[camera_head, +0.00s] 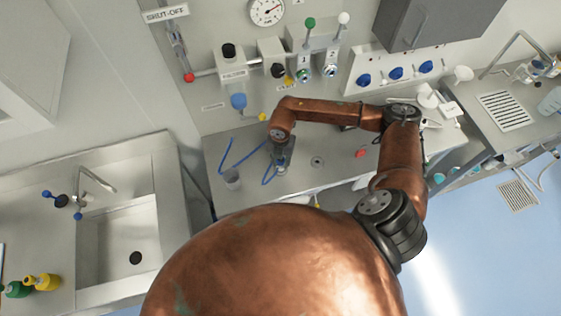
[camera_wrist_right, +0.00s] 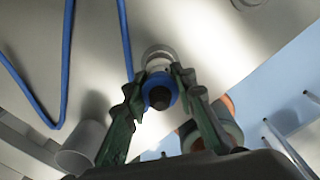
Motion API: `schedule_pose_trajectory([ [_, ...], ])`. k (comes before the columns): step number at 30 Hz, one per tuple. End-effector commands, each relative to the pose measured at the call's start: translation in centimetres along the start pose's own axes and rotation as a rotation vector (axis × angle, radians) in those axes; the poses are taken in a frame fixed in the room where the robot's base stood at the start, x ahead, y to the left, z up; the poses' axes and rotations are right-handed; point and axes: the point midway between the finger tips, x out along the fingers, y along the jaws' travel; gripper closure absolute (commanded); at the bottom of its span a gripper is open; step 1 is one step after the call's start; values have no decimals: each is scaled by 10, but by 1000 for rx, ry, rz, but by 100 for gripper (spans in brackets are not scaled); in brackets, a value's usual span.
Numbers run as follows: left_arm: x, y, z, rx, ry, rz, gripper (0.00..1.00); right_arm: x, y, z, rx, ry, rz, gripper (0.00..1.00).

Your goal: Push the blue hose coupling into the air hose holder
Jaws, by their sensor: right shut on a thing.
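My right gripper (camera_head: 282,163) is low over the grey bench in the head view. In the right wrist view its green fingers (camera_wrist_right: 158,84) are shut on the blue hose coupling (camera_wrist_right: 160,91), a blue ring with a dark centre. A blue hose (camera_wrist_right: 126,42) runs up from beside the coupling. A round silver fitting (camera_wrist_right: 157,54) shows just beyond the coupling; I cannot tell whether they touch. A grey cup-like holder (camera_wrist_right: 80,146) stands to the left of the fingers, and also shows in the head view (camera_head: 232,178). I cannot tell which of these is the air hose holder. My left gripper is not in view.
The grey bench (camera_head: 330,180) has a red button (camera_head: 361,153) to the right of the gripper. Valves with blue knobs (camera_head: 396,73) and a gauge (camera_head: 267,11) are at the back. A sink (camera_head: 118,225) is at the left. Blue hose (camera_head: 238,160) loops over the bench.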

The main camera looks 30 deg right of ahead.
Motion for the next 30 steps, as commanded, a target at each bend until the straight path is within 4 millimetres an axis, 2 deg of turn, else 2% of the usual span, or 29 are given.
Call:
schedule_pose_trajectory([
  [25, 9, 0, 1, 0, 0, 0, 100, 11, 0, 0, 0, 0, 0, 100],
  [26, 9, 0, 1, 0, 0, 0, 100, 11, 0, 0, 0, 0, 0, 74],
  [30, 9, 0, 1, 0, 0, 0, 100, 11, 0, 0, 0, 0, 0, 64],
])
